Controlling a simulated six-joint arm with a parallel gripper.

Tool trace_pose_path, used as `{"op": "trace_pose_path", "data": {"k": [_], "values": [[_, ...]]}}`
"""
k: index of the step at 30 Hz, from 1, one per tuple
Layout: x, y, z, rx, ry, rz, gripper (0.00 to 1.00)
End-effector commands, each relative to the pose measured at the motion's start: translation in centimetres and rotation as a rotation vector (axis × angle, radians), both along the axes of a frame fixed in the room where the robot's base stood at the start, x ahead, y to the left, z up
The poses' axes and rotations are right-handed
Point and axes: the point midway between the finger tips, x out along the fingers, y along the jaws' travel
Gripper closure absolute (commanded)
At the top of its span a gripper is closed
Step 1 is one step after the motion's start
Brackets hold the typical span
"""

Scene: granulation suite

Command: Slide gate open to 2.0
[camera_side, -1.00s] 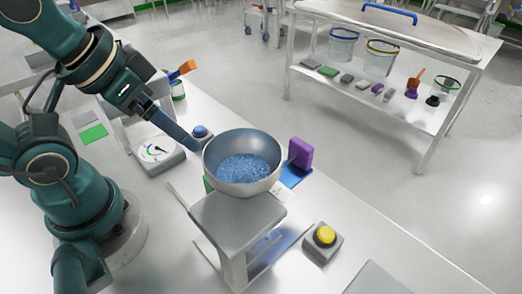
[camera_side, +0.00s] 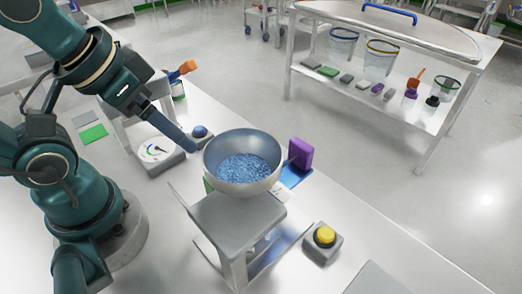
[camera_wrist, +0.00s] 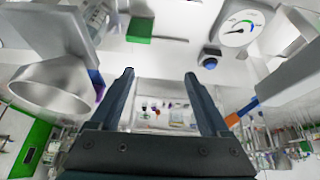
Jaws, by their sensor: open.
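A metal bowl-shaped hopper (camera_side: 242,142) with blue granules in it (camera_side: 243,168) stands on a grey stand (camera_side: 237,218). A purple block (camera_side: 301,153) sits at its right side beside a flat blue piece (camera_side: 294,177); I cannot tell whether this is the slide gate's handle. A round dial (camera_side: 156,149) with a coloured arc and dark needle is left of the hopper; it also shows in the wrist view (camera_wrist: 238,27). My gripper (camera_side: 193,147) is near the hopper's left rim, apparently empty. In the wrist view its fingers (camera_wrist: 159,74) are spread apart with nothing between them.
A blue button (camera_side: 200,131) lies close to my gripper's tip. A yellow button (camera_side: 325,236) stands right of the stand. A green pad (camera_side: 93,134) lies left. A side table (camera_side: 400,30) with buckets and tools stands at the back right. The bench's front right is mostly clear.

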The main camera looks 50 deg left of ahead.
Motion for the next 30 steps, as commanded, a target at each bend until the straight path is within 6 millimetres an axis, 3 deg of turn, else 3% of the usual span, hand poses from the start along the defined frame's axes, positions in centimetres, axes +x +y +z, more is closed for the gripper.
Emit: {"op": "trace_pose_path", "data": {"k": [5, 9, 15, 22, 30], "values": [[1.2, -0.2, 3.4, -0.04, 0.006, 0.068, 0.2], [3.2, -1.1, 6.2, -0.069, 0.064, 0.095, 0.2], [6.7, -3.2, 8.5, -0.09, 0.162, 0.104, 0.2], [10.7, -6.8, 8.4, -0.082, 0.28, 0.089, 0.2], [13.6, -11.5, 4.7, -0.035, 0.4, 0.024, 0.2]]}}
